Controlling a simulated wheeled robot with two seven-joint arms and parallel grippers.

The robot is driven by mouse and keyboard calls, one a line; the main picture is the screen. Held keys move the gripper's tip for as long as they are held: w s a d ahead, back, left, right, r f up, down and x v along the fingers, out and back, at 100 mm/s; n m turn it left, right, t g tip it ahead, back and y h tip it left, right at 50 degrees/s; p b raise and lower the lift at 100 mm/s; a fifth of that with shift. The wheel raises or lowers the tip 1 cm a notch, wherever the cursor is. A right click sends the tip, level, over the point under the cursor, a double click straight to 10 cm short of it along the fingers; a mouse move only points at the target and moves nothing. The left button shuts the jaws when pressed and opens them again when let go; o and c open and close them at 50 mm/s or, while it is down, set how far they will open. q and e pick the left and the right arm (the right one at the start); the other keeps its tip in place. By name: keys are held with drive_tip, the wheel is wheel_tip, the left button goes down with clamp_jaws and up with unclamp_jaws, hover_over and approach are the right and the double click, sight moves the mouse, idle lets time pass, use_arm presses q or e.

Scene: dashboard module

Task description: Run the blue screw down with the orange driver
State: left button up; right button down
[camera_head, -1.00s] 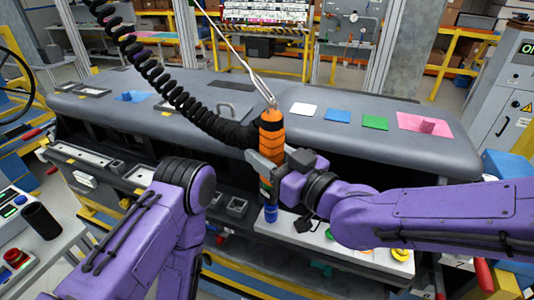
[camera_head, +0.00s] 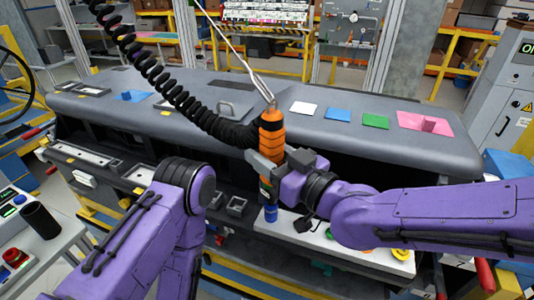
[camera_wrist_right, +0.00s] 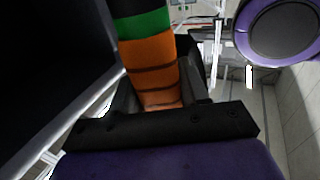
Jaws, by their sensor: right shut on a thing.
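The orange driver (camera_head: 271,128) hangs upright from a cable, with a black coiled hose at its side. My right gripper (camera_head: 266,163) is shut around its body. In the right wrist view the driver's orange body (camera_wrist_right: 152,72) with a green band runs up between the fingers (camera_wrist_right: 160,103). A blue piece (camera_head: 270,213) shows at the driver's lower end, over the edge of a white tray; whether it is the screw or part of the driver I cannot tell. My left arm reaches in at lower left, and its gripper is not in view.
The grey dashboard (camera_head: 400,150) stretches behind the driver, with white, blue, green and pink patches on top. The white tray (camera_head: 345,258) below right holds small parts, among them a yellow one (camera_head: 400,254). A dark cup (camera_head: 41,220) stands at the left.

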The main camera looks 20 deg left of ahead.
sight(267, 128)
drive_tip(key=shift+f, duration=0.2)
idle(0.6)
drive_tip(key=shift+r, duration=0.1)
drive_tip(key=shift+r+p, duration=0.55)
drive_tip(key=shift+r, duration=0.05)
wheel_tip(267, 128, up, 2)
drive_tip(key=shift+p, duration=0.65)
drive_tip(key=shift+r+p, duration=1.2)
drive_tip(key=shift+r, duration=0.3)
drive_tip(key=shift+f, duration=0.1)
